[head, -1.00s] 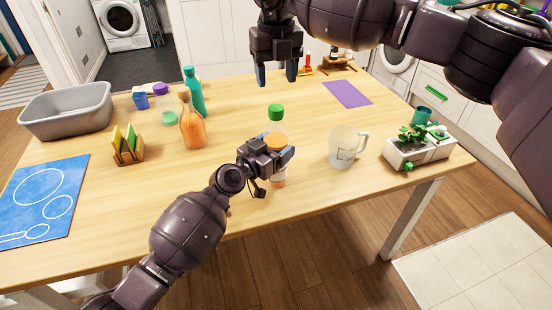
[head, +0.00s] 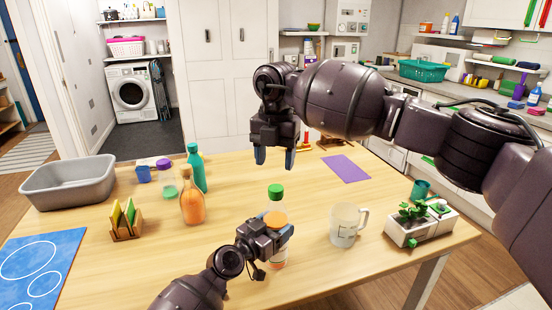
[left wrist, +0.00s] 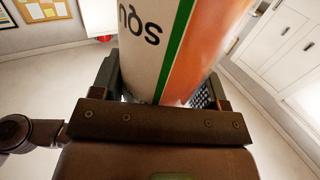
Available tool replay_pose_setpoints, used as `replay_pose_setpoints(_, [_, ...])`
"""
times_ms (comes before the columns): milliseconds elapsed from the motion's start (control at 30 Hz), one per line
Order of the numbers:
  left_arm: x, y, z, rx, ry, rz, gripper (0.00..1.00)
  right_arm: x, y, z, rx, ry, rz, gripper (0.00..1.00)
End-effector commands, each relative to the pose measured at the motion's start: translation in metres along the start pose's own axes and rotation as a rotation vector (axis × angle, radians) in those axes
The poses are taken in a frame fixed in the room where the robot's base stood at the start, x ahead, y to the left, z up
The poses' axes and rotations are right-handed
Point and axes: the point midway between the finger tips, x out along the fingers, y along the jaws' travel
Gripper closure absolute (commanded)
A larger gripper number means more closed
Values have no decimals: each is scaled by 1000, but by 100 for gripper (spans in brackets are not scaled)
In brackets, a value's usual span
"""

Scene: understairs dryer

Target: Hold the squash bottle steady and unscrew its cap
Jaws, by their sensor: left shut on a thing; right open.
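The squash bottle (head: 278,258) stands upright near the front of the table, with a green cap (head: 276,190) on top and an orange upper part below it. My left gripper (head: 278,238) is shut around its body. The left wrist view shows the bottle's white, green and orange label (left wrist: 160,50) between the fingers, with part of its lettering upside down. My right gripper (head: 275,160) is open and empty, pointing down. It appears above the cap in the head view, apart from it. Part of the bottle is hidden behind my left gripper.
A measuring jug (head: 344,226) stands right of the bottle, with a planter (head: 420,228) beyond it. An orange-filled bottle (head: 192,206), a teal bottle (head: 196,170) and a wooden rack (head: 126,228) stand left. A grey basin (head: 68,186) is farther left. A purple mat (head: 345,168) lies behind.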

Motion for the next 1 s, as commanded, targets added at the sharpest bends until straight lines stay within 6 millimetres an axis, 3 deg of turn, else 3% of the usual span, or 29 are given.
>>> replay_pose_setpoints(700, [0, 0, 0, 0, 0, 0, 98, -3, -1, 1, 1022, -11, -1, 42])
replay_pose_setpoints(1000, [0, 0, 0, 0, 0, 0, 98, -3, -2, 1, 1286, -15, -2, 42])
